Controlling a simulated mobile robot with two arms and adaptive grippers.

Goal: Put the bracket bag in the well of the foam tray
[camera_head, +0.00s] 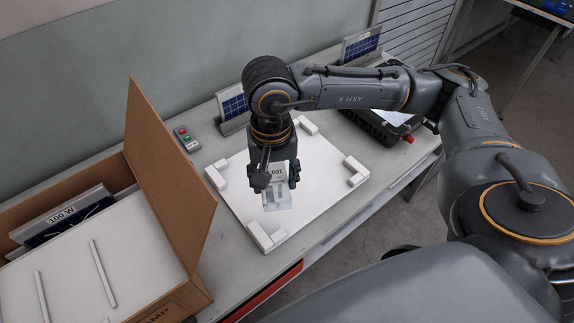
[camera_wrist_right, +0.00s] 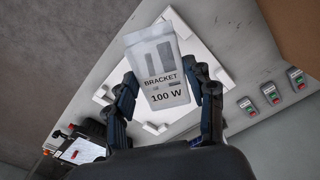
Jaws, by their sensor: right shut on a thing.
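The bracket bag (camera_head: 277,201) is a small clear bag with a white printed face. In the right wrist view the bag (camera_wrist_right: 160,68) reads "BRACKET 100 W". My right gripper (camera_head: 276,180) points down and is shut on the bag, with one finger on each side in the wrist view (camera_wrist_right: 165,92). The bag hangs over a white square tray (camera_head: 322,188) with raised corner blocks, which looks like the foam tray. The tray's middle is hidden behind my gripper and the bag, so I cannot make out a well. My left gripper is not in view.
An open cardboard box (camera_head: 178,185) stands at the left, with a white panel and a "100 W" item inside. A button box (camera_head: 187,139) and a small solar panel (camera_head: 232,106) sit behind the tray. A black case (camera_head: 375,128) lies at the right.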

